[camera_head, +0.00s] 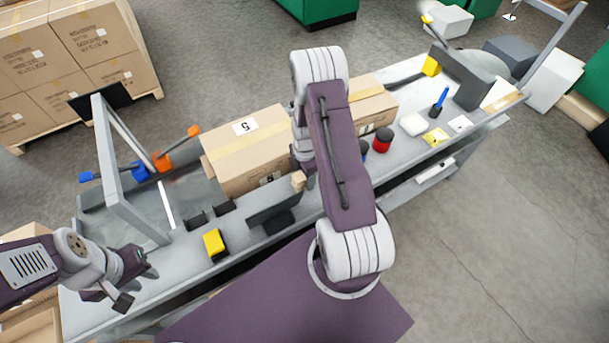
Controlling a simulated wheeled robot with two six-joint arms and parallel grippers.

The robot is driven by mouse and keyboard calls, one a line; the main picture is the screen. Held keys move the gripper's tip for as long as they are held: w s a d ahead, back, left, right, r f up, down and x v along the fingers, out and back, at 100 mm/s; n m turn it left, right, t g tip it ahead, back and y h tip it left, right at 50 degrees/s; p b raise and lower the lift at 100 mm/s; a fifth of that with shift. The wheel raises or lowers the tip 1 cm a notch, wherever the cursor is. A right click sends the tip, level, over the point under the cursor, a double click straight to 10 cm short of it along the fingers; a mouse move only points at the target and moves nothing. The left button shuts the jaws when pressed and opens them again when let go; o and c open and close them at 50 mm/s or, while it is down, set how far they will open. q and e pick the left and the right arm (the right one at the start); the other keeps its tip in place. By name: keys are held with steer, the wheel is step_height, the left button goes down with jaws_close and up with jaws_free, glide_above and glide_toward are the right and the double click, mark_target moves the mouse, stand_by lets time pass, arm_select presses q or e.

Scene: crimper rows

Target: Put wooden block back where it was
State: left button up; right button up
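The wooden block (298,181) is a small tan cube near the middle of the bench, at the end of my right arm. It shows just above a dark upright panel, in front of a large cardboard box. My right gripper (302,178) points down there and appears shut on the block. My own arm hides most of its fingers. My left gripper (135,285) is open and empty over the near left end of the bench, well apart from the block.
The grey bench (186,262) carries the cardboard box (245,145), the dark panel (273,208), a yellow-topped block (214,244), a metal frame (130,190) and a red round item (382,140). More small tools lie at the right. Stacked boxes (85,50) stand behind left.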

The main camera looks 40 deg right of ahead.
step_height(320, 180, up, 12)
steer(key=r, duration=0.1)
steer(key=s+a+r+m, duration=0.3)
steer(key=s+a+m, duration=0.1)
steer(key=a+m, duration=0.3)
steer(key=s+a+r+m+t, duration=0.1)
steer(key=s+a+m, duration=0.4)
steer(key=m, duration=0.5)
steer(key=a+r, duration=0.1)
steer(key=a, duration=0.1)
steer(key=shift+s+a+r, duration=0.3)
steer(key=shift+a+r, duration=0.05)
steer(key=shift+r, duration=0.05)
